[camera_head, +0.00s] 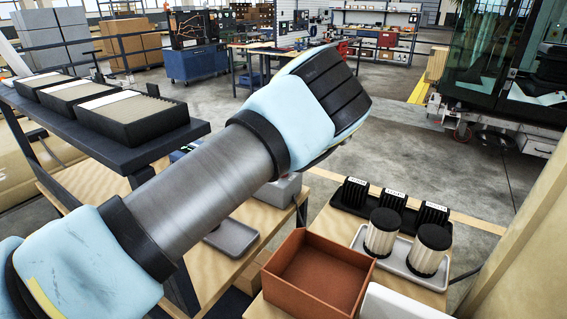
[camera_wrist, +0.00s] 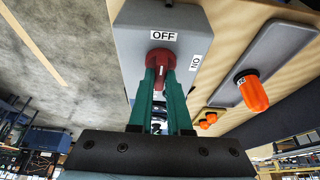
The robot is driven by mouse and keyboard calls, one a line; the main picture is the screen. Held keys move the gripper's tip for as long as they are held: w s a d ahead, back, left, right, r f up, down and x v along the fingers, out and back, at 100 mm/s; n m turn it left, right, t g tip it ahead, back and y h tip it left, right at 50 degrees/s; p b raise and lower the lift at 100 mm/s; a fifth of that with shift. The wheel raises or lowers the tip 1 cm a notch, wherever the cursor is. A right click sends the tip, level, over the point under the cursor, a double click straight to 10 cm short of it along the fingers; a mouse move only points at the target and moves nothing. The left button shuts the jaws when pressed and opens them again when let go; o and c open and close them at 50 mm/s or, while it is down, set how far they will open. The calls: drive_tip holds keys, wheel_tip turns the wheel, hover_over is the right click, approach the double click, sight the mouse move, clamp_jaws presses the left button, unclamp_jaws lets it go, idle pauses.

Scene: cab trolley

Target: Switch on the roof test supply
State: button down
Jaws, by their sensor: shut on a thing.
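In the wrist view a grey switch box (camera_wrist: 205,20) carries a red rotary knob (camera_wrist: 160,57). An OFF label (camera_wrist: 163,36) sits just beyond the knob, and an I/O label (camera_wrist: 195,62) is on the box's right side. My gripper (camera_wrist: 161,74) has its teal fingers shut on the knob, one on each side. A pale mark shows on the knob, partly between the fingers. In the head view a grey box (camera_head: 279,190), likely the same one, shows partly behind my arm; my gripper is hidden there.
An orange piece (camera_wrist: 252,90) lies on a grey tray right of the box, with smaller orange pieces (camera_wrist: 208,120) nearer. In the head view a brown open box (camera_head: 322,291), filter cylinders (camera_head: 381,233) and a black labelled rack (camera_head: 349,205) stand right of my arm.

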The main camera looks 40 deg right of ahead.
drive_tip(key=shift+f+m+b, duration=0.1)
drive_tip(key=shift+m+b, duration=0.3)
drive_tip(key=shift+b, duration=0.1)
drive_tip(key=shift+f+m+h+b, duration=0.1)
drive_tip(key=shift+m+h+b, duration=0.35)
drive_tip(key=shift+b, duration=0.3)
drive_tip(key=m+h+b, duration=0.1)
drive_tip(key=m+b, duration=0.1)
drive_tip(key=shift+a+m+b, duration=0.15)
drive_tip(key=shift+m+b, duration=0.2)
drive_tip(key=shift+b, duration=0.05)
drive_tip(key=m+b, duration=0.2)
drive_tip(key=m+h+b, duration=0.1)
drive_tip(key=m+b, duration=0.1)
drive_tip(key=shift+w+a+h, duration=0.1)
drive_tip(key=shift+h, duration=0.15)
drive_tip(key=m+g+b, duration=0.1)
drive_tip(key=m, duration=0.2)
drive_tip(key=m+h+b, duration=0.1)
drive_tip(key=m+b, duration=0.1)
drive_tip(key=shift+w+a+m+g+h, duration=0.1)
drive_tip(key=shift+w+m+g+h, duration=0.05)
drive_tip(key=shift+m+g+h, duration=0.2)
drive_tip(key=shift+r+m+g+h+b, duration=0.15)
drive_tip(key=shift+m+g+b, duration=0.2)
drive_tip(key=shift+m, duration=0.65)
drive_tip(key=shift+r+m+g+h+b, duration=0.15)
drive_tip(key=shift+m+g, duration=0.25)
drive_tip(key=shift+m, duration=0.55)
drive_tip(key=shift+f, duration=0.1)
